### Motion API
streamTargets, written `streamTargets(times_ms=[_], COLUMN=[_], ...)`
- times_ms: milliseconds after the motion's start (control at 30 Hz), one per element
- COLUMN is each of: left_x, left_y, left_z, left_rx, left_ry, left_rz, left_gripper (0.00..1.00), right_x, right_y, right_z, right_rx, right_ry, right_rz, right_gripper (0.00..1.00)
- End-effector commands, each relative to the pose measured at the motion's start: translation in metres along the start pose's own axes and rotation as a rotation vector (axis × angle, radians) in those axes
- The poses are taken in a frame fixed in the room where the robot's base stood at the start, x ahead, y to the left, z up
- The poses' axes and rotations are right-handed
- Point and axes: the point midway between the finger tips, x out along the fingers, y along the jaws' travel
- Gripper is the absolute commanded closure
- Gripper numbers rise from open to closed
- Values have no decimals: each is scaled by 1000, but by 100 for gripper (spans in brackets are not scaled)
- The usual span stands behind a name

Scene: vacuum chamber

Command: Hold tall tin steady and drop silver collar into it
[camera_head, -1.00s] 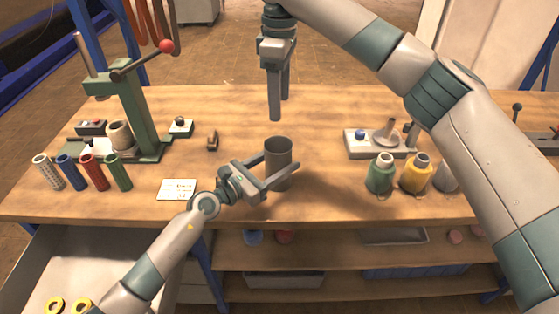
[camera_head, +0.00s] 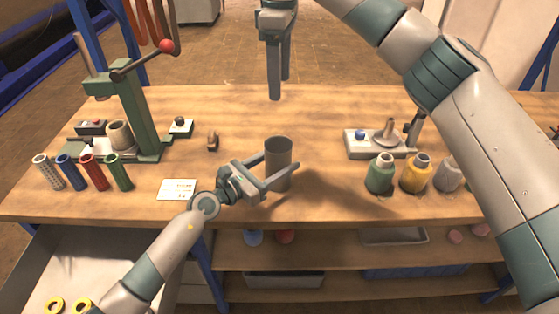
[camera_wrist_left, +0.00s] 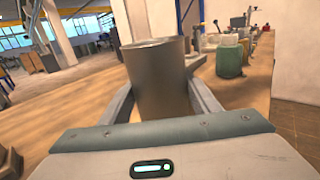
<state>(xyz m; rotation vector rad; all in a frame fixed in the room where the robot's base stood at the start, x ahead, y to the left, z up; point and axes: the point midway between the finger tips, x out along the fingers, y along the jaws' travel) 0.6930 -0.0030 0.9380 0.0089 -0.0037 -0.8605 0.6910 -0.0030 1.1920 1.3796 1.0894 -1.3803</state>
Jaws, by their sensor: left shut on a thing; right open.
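The tall tin (camera_head: 279,152) is a dark grey open-topped cylinder standing upright on the workbench. My left gripper (camera_head: 276,172) is shut on the tin, one finger on each side. The left wrist view shows the tin (camera_wrist_left: 157,82) upright between the fingers. I do not see the silver collar in either view. The inside of the tin is too dark to tell what it holds.
A green lever press (camera_head: 143,115) and several coloured spools (camera_head: 93,172) stand at the left. A white card (camera_head: 177,189) lies left of the tin. Green (camera_head: 380,175) and yellow (camera_head: 415,175) bottles and a grey fixture (camera_head: 374,145) are to the right. Bench around the tin is clear.

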Motion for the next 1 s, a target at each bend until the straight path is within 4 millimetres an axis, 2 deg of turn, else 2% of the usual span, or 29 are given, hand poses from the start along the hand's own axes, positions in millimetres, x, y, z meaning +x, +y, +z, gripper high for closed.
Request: streamTargets(times_ms=[133, 167, 200, 233, 667, 867, 1000], left_x=[0, 0, 0, 0, -4, -24, -46], left_y=[0, 0, 0, 0, 0, 0, 1], left_z=[0, 0, 0, 0, 0, -1, -2], left_rx=[0, 0, 0, 0, 1, 0, 1], left_ry=[-1, -1, -1, -1, 0, 1, 2], left_rz=[0, 0, 0, 0, 0, 1, 1], left_gripper=[69, 37, 27, 22, 22, 22, 22], right_x=[0, 0, 0, 0, 0, 0, 0], right_y=[0, 0, 0, 0, 0, 0, 0], right_z=[0, 0, 0, 0, 0, 0, 0], right_rx=[0, 0, 0, 0, 0, 0, 0], right_ry=[0, 0, 0, 0, 0, 0, 0], right_rz=[0, 0, 0, 0, 0, 0, 0], right_gripper=[40, 40, 40, 40, 40, 40, 40])
